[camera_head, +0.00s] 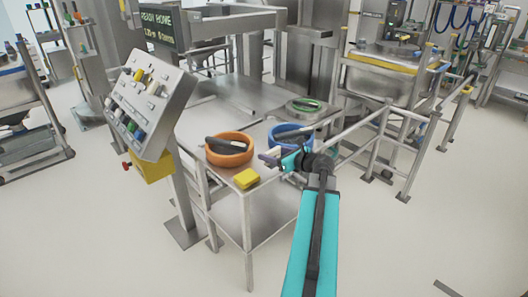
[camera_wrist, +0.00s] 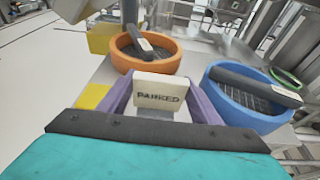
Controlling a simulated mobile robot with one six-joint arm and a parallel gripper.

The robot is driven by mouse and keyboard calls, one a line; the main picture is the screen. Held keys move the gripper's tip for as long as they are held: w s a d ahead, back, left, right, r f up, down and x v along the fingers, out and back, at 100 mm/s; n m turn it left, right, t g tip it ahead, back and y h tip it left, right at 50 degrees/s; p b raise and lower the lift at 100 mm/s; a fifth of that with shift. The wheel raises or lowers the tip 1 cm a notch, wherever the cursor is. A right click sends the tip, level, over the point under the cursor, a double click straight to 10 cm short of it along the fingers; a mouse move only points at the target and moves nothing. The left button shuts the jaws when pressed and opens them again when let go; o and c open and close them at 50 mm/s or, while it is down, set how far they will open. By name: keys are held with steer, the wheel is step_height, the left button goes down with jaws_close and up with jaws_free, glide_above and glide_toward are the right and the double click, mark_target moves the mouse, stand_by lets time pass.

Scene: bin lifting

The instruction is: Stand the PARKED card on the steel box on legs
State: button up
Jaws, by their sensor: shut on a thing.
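The PARKED card (camera_wrist: 158,92) is a small cream block with dark lettering, upright between my purple fingers in the wrist view. My gripper (camera_head: 272,156) is shut on it, above the front of the steel table. In the head view the card is small and hard to make out at the fingertips. A steel box on legs (camera_head: 378,78) with a yellow edge stands at the back right, well away from my gripper; its lower part is partly behind railings.
On the steel table (camera_head: 222,192) are an orange bowl (camera_head: 230,160) and a blue bowl (camera_head: 305,138), each holding a dark tool, and a yellow block (camera_head: 246,178). A slanted control panel (camera_head: 142,102) stands left. Steel railings (camera_head: 404,128) cross the right. The front floor is clear.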

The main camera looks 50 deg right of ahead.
mark_target(279, 155)
steer(key=w+d, duration=0.1)
steer(key=w, duration=0.1)
steer(key=w+d, duration=0.1)
steer(key=w, duration=0.1)
steer(key=w+d, duration=0.1)
steer(key=w, duration=0.1)
steer(key=shift+w+f+p, duration=0.3)
steer(key=shift+f+p, duration=0.05)
steer(key=shift+p, duration=0.05)
steer(key=shift+w, duration=0.1)
steer(key=shift+w+d, duration=0.1)
steer(key=shift+w, duration=0.15)
steer(key=shift+w+d+f+p, duration=0.1)
steer(key=shift+w+f+p, duration=0.05)
steer(key=shift+f, duration=0.75)
steer(key=shift+w+f+p, duration=0.1)
steer(key=shift+f+p, duration=0.05)
steer(key=shift+f, duration=0.75)
steer(key=shift+f, duration=0.2)
steer(key=o, duration=1.2)
steer(key=shift+s+r, duration=0.1)
steer(key=shift+r, duration=0.15)
steer(key=b+v, duration=0.1)
steer(key=v, duration=1)
steer(key=shift+s+r, duration=0.1)
steer(key=shift+s, duration=0.3)
